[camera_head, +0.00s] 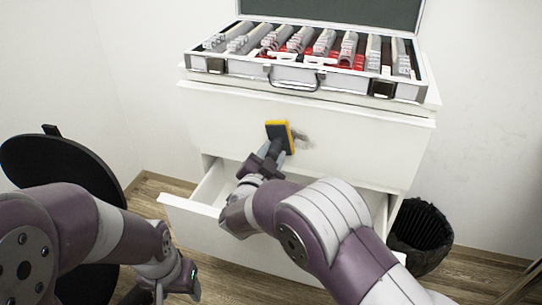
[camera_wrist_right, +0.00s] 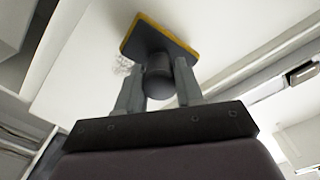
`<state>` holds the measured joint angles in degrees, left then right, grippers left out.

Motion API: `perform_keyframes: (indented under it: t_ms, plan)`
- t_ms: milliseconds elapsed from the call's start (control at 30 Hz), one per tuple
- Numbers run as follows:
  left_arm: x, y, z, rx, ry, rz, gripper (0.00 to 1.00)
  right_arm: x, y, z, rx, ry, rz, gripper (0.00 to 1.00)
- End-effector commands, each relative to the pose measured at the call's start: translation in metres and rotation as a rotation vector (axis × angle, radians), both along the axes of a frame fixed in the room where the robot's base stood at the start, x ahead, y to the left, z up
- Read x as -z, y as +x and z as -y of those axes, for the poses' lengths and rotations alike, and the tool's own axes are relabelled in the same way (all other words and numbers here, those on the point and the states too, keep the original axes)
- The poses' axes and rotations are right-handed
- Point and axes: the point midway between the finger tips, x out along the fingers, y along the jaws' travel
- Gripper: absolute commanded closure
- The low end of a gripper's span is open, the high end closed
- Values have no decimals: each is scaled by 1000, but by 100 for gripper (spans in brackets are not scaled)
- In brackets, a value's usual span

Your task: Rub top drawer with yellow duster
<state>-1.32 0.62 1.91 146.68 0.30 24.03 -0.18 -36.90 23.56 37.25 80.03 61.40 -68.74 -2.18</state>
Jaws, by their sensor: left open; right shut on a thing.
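The duster (camera_head: 279,137) has a dark back with a yellow edge. My right gripper (camera_head: 268,158) is shut on it and holds it up at the front of the white top drawer (camera_head: 360,143). In the right wrist view the duster (camera_wrist_right: 157,42) stands beyond the fingers, which grip its dark round handle (camera_wrist_right: 160,80). It looks close to or against the drawer front; exact contact is hidden. A greyish scribbled mark (camera_head: 303,140) shows on the drawer just right of the duster. My left gripper (camera_head: 176,290) is low at the left, away from the drawers, open and empty.
A lower drawer (camera_head: 185,208) is pulled out beneath the top drawer, under my right arm. An open case (camera_head: 300,78) with rows of lenses lies on top of the cabinet. A black bin (camera_head: 420,238) stands at the right, and a round black seat (camera_head: 50,165) at the left.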

Motion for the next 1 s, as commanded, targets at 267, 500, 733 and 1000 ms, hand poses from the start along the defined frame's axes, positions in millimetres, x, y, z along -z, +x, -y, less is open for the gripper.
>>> perform_keyframes:
  t_ms: [267, 500, 733, 1000]
  plan:
    - [0, 0, 0, 0, 0, 0, 38, -1, 6, 2, 1, 1, 1, 100]
    - [0, 0, 0, 0, 0, 0, 38, 0, 10, 4, 1, 1, 0, 100]
    - [-1, 0, 0, 0, 0, 0, 38, -1, 8, 10, 1, 1, 1, 100]
    - [-4, 0, 0, 0, 0, 0, 38, -1, -1, 32, 1, 0, 0, 100]
